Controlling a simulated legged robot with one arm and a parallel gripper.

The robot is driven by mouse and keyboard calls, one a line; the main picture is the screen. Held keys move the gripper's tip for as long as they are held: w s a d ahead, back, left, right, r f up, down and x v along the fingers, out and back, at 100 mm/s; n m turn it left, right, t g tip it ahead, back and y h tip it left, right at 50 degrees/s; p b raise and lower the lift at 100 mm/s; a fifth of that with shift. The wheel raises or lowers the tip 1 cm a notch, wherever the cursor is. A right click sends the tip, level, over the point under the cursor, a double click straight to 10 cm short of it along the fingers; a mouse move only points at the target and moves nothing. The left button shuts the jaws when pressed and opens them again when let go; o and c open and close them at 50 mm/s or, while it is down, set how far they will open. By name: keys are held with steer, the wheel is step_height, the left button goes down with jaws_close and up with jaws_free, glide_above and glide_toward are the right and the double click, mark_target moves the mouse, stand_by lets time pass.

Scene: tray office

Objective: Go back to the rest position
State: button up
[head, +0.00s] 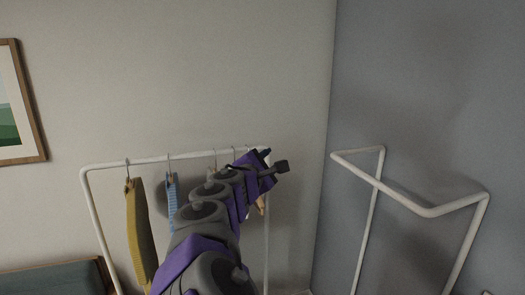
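My arm, purple and grey, reaches up from the bottom middle of the head view. My gripper (275,160) is at its far end, raised in front of the right end of a white clothes rack (115,165). Its two dark fingers stand apart, and I see nothing between them. The arm hides part of the rack and some of what hangs there.
A yellow garment (138,230) and a blue garment (172,197) hang on the rack, with more hangers behind my arm. A second white rack (430,211), bare where visible, stands at right by the grey-blue wall. A dark cushioned seat (55,282) is at lower left.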

steer(key=s+d+f+m+g+h, duration=0.1)
steer(key=s+d+f+m+g, duration=0.35)
steer(key=s+d+m, duration=0.55)
steer(key=s+d+f+m+g+h, duration=0.1)
steer(key=s+d+f+m+g, duration=0.35)
steer(key=d, duration=0.85)
steer(key=s+d+f+m+g+y, duration=0.25)
steer(key=s+f, duration=0.45)
steer(key=s, duration=0.4)
steer(key=s+a+f+m+g+y, duration=0.1)
steer(key=s+a+f+g+y, duration=0.1)
steer(key=s+a+f, duration=0.2)
steer(key=s+a+f+m+g+y+b, duration=0.1)
steer(key=s+a+f, duration=0.3)
steer(key=s, duration=0.7)
steer(key=s+a+f+m+g+y, duration=0.2)
steer(key=s+a+f+g+y, duration=0.1)
steer(key=s, duration=0.4)
steer(key=shift+s+a+f+y, duration=0.35)
steer(key=shift+a+f, duration=0.3)
steer(key=shift+a, duration=0.35)
steer(key=shift+w, duration=0.1)
steer(key=shift+a, duration=0.25)
steer(key=shift+d, duration=0.15)
